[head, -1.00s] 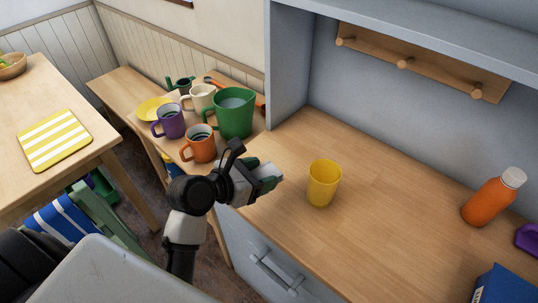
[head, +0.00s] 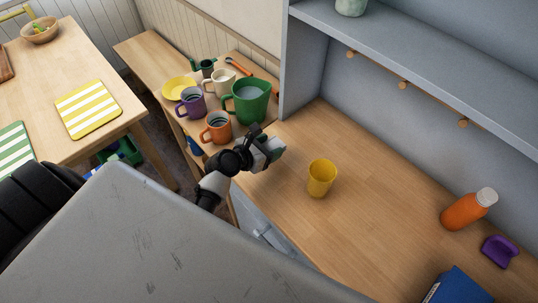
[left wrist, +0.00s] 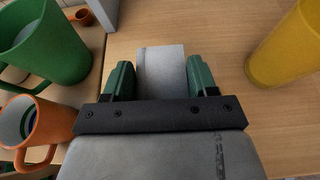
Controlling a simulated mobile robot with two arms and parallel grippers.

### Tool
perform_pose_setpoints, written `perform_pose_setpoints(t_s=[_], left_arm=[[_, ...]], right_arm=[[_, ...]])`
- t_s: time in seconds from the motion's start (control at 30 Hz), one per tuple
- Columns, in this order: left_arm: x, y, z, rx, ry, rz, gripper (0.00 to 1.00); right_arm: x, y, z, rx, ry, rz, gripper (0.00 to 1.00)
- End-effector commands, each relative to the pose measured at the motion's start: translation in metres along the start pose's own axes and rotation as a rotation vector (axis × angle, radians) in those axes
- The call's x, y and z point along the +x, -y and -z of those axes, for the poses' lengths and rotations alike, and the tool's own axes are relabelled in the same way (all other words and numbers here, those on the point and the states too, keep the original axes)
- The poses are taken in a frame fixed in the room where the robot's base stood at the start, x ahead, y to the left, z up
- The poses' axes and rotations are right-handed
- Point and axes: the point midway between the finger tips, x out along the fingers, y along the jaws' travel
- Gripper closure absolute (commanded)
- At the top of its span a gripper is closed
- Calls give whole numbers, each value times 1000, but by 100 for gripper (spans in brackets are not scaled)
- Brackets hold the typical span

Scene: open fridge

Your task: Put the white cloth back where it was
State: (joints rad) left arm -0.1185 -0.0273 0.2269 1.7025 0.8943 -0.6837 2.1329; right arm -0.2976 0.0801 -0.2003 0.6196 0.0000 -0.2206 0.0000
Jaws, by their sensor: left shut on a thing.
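My left gripper (head: 272,150) is above the left end of the wooden counter, left of the yellow cup. In the left wrist view its green fingers (left wrist: 160,80) are on both sides of a flat, pale grey-white piece (left wrist: 162,68), which I take to be the white cloth. The piece reaches out past the fingertips over the counter. In the head view the cloth is hidden or too small to make out. My right gripper is not in view.
A yellow cup (head: 321,178) stands close right of the gripper. An orange mug (head: 217,127) and green pitcher (head: 250,101) stand close left. An orange bottle (head: 469,209) is further right. The counter (head: 385,195) between is clear. A peg rail (head: 402,85) is under the shelf.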

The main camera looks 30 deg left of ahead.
Motion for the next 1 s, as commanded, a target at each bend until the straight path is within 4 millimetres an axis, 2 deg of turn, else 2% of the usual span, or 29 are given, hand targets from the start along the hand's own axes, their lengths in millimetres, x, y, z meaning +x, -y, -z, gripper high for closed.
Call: perform_pose_setpoints(t_s=[0.33,0.77,0.8,0.93,1.0], left_arm=[[16,0,39,1,0,1,65],[19,0,45,0,1,0,65],[18,0,43,0,1,0,36],[18,0,43,0,1,0,17],[18,0,43,0,1,0,17]], right_arm=[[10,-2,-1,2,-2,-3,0],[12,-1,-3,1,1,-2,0],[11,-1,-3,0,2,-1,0],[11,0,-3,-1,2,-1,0],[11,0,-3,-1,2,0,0]])
